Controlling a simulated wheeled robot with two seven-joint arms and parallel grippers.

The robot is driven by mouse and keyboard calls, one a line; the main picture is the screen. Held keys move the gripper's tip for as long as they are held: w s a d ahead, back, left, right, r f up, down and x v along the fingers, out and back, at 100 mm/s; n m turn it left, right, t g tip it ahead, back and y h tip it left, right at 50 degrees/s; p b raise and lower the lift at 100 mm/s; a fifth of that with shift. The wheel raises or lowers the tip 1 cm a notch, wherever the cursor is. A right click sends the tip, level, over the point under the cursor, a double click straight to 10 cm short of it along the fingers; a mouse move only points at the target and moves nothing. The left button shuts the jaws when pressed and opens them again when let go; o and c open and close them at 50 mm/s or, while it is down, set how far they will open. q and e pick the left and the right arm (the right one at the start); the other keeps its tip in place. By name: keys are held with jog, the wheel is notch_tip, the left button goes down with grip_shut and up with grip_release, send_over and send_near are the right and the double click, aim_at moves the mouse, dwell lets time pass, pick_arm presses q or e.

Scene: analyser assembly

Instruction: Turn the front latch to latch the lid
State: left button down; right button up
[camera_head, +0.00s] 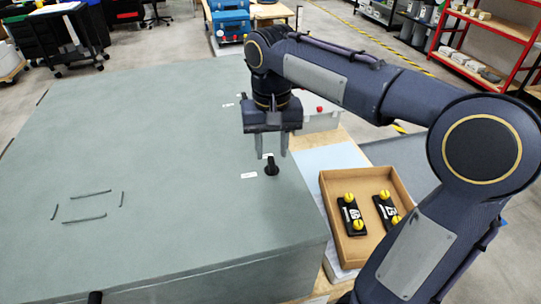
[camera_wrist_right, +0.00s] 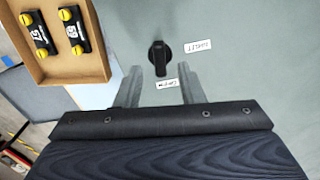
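A black latch knob (camera_head: 271,168) stands on top of the large grey-green lid (camera_head: 170,150), near its right edge. It also shows in the right wrist view (camera_wrist_right: 158,60), its grip running roughly up and down the picture. White labels lie beside it, one to its right (camera_wrist_right: 199,46) and one just below it (camera_wrist_right: 167,84); I cannot read them surely. My right gripper (camera_head: 270,154) points down just above and behind the knob. Its two fingers are spread and empty, and the knob lies a little beyond the tips in the wrist view (camera_wrist_right: 162,68). My left gripper is not in view.
A cardboard box (camera_head: 328,196) with two black parts with yellow knobs stands right of the lid. A dark object (camera_head: 95,297) shows at the lid's near edge. A light box with a red button (camera_head: 320,120) is behind my right arm. The lid top is mostly clear.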

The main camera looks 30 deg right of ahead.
aim_at(272, 162)
jog(key=shift+f, duration=1.65)
jog(key=shift+c, duration=0.3)
grip_shut()
